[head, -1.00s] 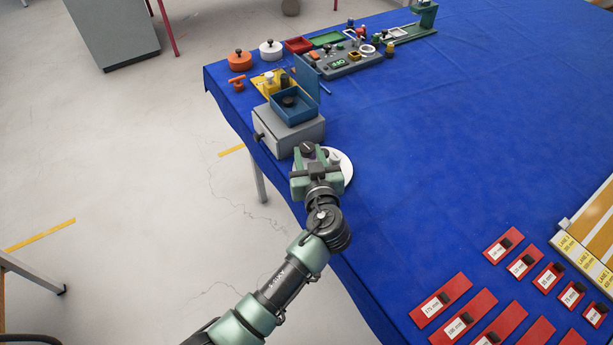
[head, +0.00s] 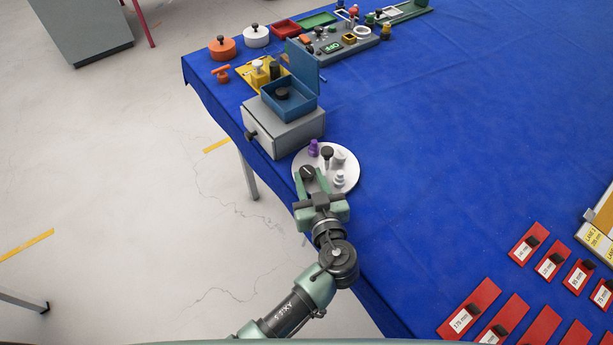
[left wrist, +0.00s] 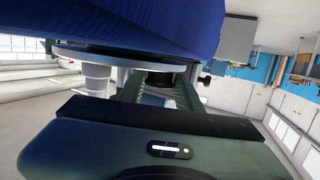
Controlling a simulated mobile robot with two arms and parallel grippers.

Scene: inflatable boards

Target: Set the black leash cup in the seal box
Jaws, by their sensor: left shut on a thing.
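My left gripper (head: 310,181) is shut on a small black round-topped cup (head: 307,172), at the near-left rim of a round white tray (head: 350,185). In the left wrist view the two fingers (left wrist: 160,88) point towards the tray's edge, and what is between them is hard to make out. The seal box looks to be the blue box (head: 298,112) with its lid raised, on top of a grey drawer unit (head: 290,132) behind the tray. A black knob-like piece (head: 283,93) sits inside it. My right gripper does not show.
The tray also bears a purple piece (head: 313,148), a black piece (head: 327,153) and white pieces (head: 340,179). The raised blue lid (head: 304,64) stands at the box's back right. Orange (head: 222,48) and white (head: 256,36) pots stand farther back.

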